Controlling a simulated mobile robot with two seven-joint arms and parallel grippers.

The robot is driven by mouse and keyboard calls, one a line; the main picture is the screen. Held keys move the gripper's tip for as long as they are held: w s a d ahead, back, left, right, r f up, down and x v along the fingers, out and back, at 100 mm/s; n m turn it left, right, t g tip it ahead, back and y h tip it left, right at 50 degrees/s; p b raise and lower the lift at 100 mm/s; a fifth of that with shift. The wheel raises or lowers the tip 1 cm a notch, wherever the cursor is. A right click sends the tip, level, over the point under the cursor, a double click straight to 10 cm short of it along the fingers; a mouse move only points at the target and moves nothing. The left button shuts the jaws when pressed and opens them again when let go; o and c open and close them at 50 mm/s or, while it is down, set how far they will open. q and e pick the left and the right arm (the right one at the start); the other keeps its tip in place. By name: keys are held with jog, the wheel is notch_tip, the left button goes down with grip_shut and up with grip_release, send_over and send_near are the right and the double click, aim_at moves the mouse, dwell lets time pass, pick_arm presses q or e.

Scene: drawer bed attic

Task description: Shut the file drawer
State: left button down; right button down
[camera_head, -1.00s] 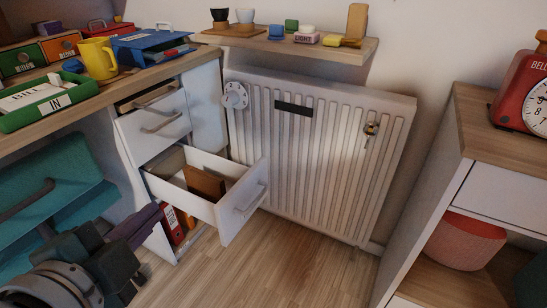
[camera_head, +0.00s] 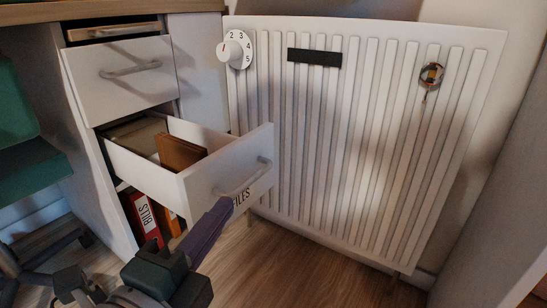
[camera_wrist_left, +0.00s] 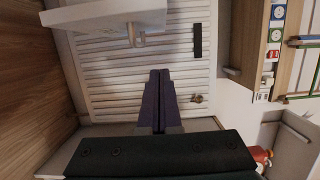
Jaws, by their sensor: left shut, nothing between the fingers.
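The file drawer (camera_head: 224,166) is pulled out of the white desk unit, below a shut drawer. Its white front has a bar handle (camera_head: 246,178) and a partly hidden "FILES" label (camera_head: 241,197). A brown folder (camera_head: 180,153) stands inside. My left gripper (camera_head: 222,207), with purple fingers, is shut and empty. Its tips appear just in front of the drawer front, below the handle; I cannot tell whether they touch. In the left wrist view the fingers (camera_wrist_left: 160,84) are together, and a white panel with a handle (camera_wrist_left: 132,35) shows beyond them. My right gripper is not in view.
A white radiator (camera_head: 330,130) with a dial (camera_head: 234,49) stands on the wall close behind and right of the drawer. Red and orange binders, one marked "BILLS" (camera_head: 146,218), stand under the drawer. A green chair (camera_head: 35,180) is at left. Wooden floor (camera_head: 310,270) is clear at the front.

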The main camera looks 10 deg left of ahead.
aim_at(224, 191)
pick_arm(q)
jog(key=w+b, duration=0.1)
jog(key=w, duration=0.1)
jog(key=w+b, duration=0.1)
jog(key=w, duration=0.2)
jog(key=w+b, duration=0.1)
jog(key=w, duration=0.1)
jog(key=shift+w+d+f+b, duration=0.2)
jog(key=shift+w+d+b, duration=0.15)
jog(key=shift+w+d, duration=0.05)
jog(key=a, duration=0.1)
jog(key=w+a, duration=0.1)
jog(key=a, duration=0.1)
jog(key=shift+w+r+b, duration=0.1)
jog(key=shift+r+b, duration=0.05)
jog(key=shift+b, duration=0.25)
jog(key=shift+a, duration=0.45)
jog(key=shift+w, duration=0.1)
jog(key=shift+d, duration=0.1)
